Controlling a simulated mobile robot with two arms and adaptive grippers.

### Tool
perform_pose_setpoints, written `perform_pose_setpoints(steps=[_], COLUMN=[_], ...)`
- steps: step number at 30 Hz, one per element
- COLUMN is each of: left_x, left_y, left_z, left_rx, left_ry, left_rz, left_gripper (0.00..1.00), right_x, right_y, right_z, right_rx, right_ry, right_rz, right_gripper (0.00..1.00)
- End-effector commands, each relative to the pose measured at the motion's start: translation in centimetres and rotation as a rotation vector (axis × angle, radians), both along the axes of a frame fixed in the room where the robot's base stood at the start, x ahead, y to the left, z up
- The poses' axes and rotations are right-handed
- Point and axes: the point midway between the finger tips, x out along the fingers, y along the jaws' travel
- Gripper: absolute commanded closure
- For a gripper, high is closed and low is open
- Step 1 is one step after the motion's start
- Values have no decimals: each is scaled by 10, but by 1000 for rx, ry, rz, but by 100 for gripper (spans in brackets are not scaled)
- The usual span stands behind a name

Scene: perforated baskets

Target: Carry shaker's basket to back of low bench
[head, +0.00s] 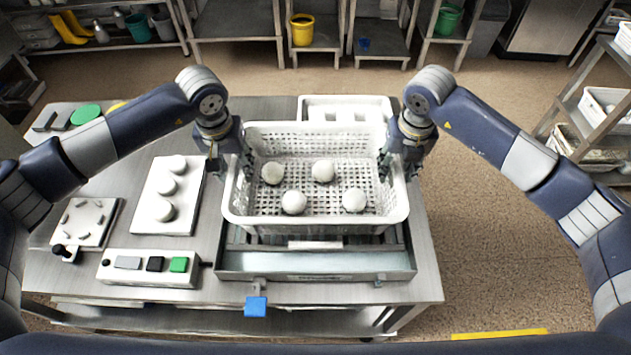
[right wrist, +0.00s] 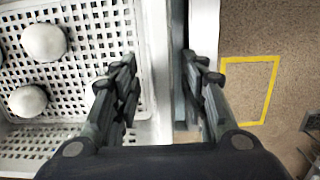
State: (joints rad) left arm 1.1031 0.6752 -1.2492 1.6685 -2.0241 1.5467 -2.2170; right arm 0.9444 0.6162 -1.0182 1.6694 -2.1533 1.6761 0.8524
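The white perforated basket (head: 316,220) sits on the grey metal shaker (head: 300,262), with several round white balls inside it. My left gripper (head: 232,170) is at the basket's left wall, its fingers apart on either side of the rim. My right gripper (head: 400,168) is at the right wall. In the right wrist view my right gripper (right wrist: 160,62) is open, one finger inside the basket (right wrist: 155,90) and one outside, with the rim between. The left fingertips are small and partly hidden by the arm. I cannot tell which surface is the low bench.
A steel table (head: 425,270) carries the shaker. A white tray (head: 345,102) lies behind the basket. A white board (head: 150,215) with balls and a button box (head: 150,282) are at left. A rack (head: 590,110) stands at right; yellow floor marking (right wrist: 249,60) lies beside the table.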

Motion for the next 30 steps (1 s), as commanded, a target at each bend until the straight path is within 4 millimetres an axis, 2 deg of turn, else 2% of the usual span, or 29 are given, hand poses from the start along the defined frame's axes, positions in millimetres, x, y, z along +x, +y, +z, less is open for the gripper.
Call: perform_pose_setpoints(steps=[4,5,9,10,23,30], left_x=[0,0,0,0,1,0], left_y=[0,0,0,0,0,0], left_z=[0,0,0,0,3,15], left_rx=[0,0,0,0,0,0], left_ry=[0,0,0,0,-2,-2], left_rz=[0,0,0,0,-2,-4], left_gripper=[60,65,96,100,100,100], right_x=[0,0,0,0,1,0], right_y=[0,0,0,0,0,0], right_z=[0,0,0,0,3,15], right_rx=[0,0,0,0,1,0], right_ry=[0,0,0,0,-3,-2], right_rz=[0,0,0,0,3,4], right_gripper=[60,65,96,100,100,100])
